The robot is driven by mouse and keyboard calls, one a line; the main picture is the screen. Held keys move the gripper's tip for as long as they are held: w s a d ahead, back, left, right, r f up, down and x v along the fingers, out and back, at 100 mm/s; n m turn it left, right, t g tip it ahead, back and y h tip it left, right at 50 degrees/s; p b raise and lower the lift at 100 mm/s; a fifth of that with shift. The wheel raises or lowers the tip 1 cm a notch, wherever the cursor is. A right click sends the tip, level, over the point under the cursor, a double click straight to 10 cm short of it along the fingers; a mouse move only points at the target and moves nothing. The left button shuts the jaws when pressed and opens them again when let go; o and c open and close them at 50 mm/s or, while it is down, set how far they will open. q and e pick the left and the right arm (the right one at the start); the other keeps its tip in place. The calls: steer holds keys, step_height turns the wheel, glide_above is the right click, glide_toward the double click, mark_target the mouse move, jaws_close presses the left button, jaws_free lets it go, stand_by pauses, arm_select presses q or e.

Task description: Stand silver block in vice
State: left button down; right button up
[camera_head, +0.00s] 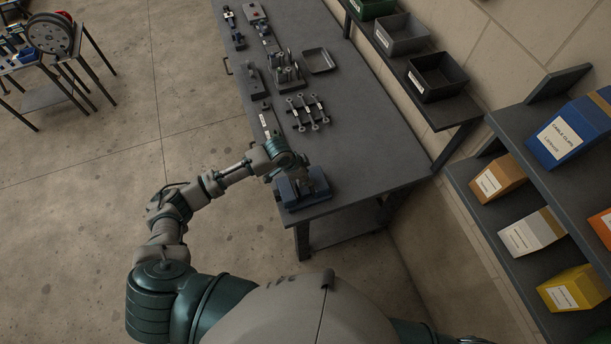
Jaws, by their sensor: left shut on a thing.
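The blue vice (290,196) stands on the near end of the dark workbench. My left arm reaches in from the left, and my left gripper (297,170) is right over the vice, pointing down at its jaws. The gripper is shut on a small grey piece, which I take to be the silver block. The fingers and wrist mostly hide this piece. I cannot tell whether it touches the vice jaws or how upright it stands. My right gripper is out of view; only a bit of my right arm shows at the bottom edge.
Farther along the workbench (375,137) lie a rack of metal rods (308,112), a fixture with upright posts (287,72) and a shallow tray (319,61). Bins (437,76) line a shelf on the right. The bench right of the vice is clear.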

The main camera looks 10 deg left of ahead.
arm_select(q)
steer(key=c, duration=0.6)
jaws_free()
steer(key=v, duration=1.2)
steer(key=shift+w, duration=0.15)
